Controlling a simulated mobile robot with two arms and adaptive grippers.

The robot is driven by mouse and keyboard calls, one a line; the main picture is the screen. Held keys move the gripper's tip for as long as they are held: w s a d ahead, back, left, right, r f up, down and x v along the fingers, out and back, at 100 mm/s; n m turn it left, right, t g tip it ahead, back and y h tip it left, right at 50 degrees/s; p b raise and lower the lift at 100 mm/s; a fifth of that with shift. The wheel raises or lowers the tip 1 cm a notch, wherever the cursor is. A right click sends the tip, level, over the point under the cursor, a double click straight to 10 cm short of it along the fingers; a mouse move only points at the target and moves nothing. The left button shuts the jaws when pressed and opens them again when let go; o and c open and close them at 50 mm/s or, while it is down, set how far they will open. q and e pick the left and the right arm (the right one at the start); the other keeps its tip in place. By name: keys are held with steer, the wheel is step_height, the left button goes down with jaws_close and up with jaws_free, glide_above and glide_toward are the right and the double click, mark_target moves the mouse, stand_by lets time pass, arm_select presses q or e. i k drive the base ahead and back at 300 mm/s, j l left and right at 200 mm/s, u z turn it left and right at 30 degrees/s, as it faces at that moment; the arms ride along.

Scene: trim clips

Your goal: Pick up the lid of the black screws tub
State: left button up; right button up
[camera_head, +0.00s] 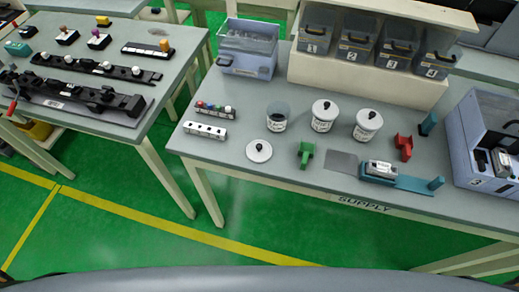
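A round white lid (259,151) with a black knob lies flat on the supply table (232,176), near its front edge. Just behind and right of it stands an upright open tub (277,118) with a white label and a dark inside. Two more white tubs, one in the middle (323,116) and one at the right (367,126), stand upright with black-knobbed lids on. The label writing is too small to read, so I cannot tell which tub is the black screws one. Neither of my grippers is in view.
A green block (306,154), a red holder (403,147) and a teal fixture (400,180) lie on the table's right half. A clear-topped bin (247,48) and numbered bins (357,45) stand behind.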

mark_target(257, 151)
steer(key=z, duration=0.55)
steer(key=k+j+z, duration=0.1)
steer(key=j+z, duration=0.25)
steer(key=k+j+z, duration=0.2)
steer(key=j+z, duration=0.15)
steer(key=k+j+z, duration=0.2)
steer(key=j+z, duration=0.2)
steer(key=k+j, duration=0.2)
steer(key=j, duration=0.2)
steer(key=i, duration=0.4)
